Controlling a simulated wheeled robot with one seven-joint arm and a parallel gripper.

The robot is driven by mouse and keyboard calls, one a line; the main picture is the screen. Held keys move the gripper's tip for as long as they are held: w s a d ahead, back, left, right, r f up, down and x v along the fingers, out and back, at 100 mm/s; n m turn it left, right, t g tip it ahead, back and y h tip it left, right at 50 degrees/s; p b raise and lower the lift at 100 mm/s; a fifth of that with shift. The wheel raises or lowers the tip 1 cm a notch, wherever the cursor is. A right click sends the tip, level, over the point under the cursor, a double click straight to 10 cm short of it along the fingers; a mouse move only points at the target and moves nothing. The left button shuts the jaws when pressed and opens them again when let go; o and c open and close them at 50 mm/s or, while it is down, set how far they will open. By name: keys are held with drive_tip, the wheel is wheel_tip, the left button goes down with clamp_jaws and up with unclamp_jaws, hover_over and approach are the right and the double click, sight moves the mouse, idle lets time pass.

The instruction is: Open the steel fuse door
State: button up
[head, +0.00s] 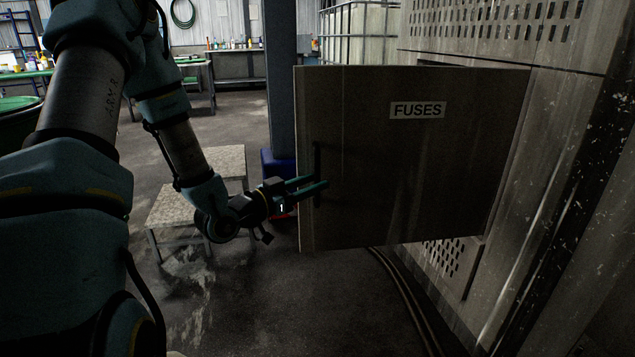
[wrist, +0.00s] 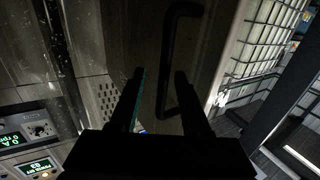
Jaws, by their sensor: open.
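The steel fuse door (head: 415,165), labelled FUSES, stands swung out from the cabinet on the right, its hinge side at the right in the head view. Its black vertical bar handle (head: 317,160) is near the door's free left edge. My gripper (head: 320,184) is at the lower part of the handle, with its fingers apart. In the wrist view the handle (wrist: 170,60) runs down between the two open fingers of my gripper (wrist: 160,75). I cannot tell whether either finger touches it.
The perforated cabinet (head: 575,110) fills the right side. A blue column (head: 281,80) stands behind the door's left edge. Low step platforms (head: 190,205) stand left of my gripper. Cables (head: 400,290) run on the floor below the door. Floor in front is clear.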

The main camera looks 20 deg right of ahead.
drive_tip(key=v, duration=0.8)
drive_tip(key=shift+a, duration=0.35)
drive_tip(key=shift+s, duration=0.15)
drive_tip(key=w+a+f+n+t+y, duration=0.1)
drive_tip(key=w+a+f+n+y, duration=0.2)
drive_tip(key=w+a+f+y, duration=0.45)
drive_tip(key=s+a+r+n+g+y, duration=0.1)
drive_tip(key=s+a+r+n+y, duration=0.1)
drive_tip(key=s+a+n+y, duration=0.3)
drive_tip(key=s+a+r+n+g+y, duration=0.1)
drive_tip(key=a+y, duration=0.3)
drive_tip(key=a, duration=0.3)
drive_tip(key=s+a+r+n+g, duration=0.2)
drive_tip(key=s+r+n+g, duration=0.15)
drive_tip(key=s, duration=0.45)
wheel_tip(320, 180, up, 20)
drive_tip(key=p, duration=1.9)
drive_tip(key=shift+f+p, duration=0.15)
drive_tip(key=shift+p, duration=0.2)
